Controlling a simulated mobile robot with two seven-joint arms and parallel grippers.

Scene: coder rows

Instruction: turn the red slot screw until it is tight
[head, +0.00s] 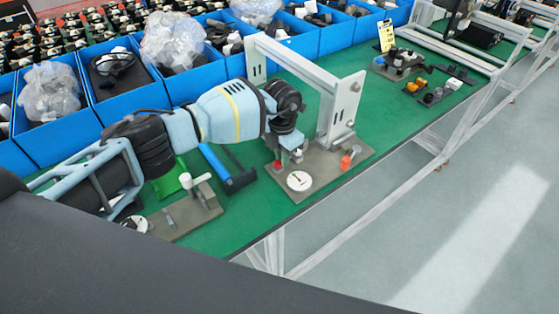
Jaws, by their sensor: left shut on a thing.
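My left gripper (284,150) comes in from the left and points down over a grey-brown base plate (322,182). It is shut, with its fingertips largely hidden by its own dark wrist. A small red part (277,164), which looks like the red slot screw, shows right at the fingertips; its slot cannot be made out. A white round dial (299,181) with a small coloured mark lies on the plate in front of the gripper. An orange-red cylindrical part (345,162) stands apart on the plate's right side. My right gripper is not in view.
A grey metal frame (345,105) rises close to the right of my gripper. Blue bins (205,80) line the back of the green table (240,215). A second fixture plate (185,215) and a blue-handled tool (238,182) lie left. Small parts (432,95) lie far right.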

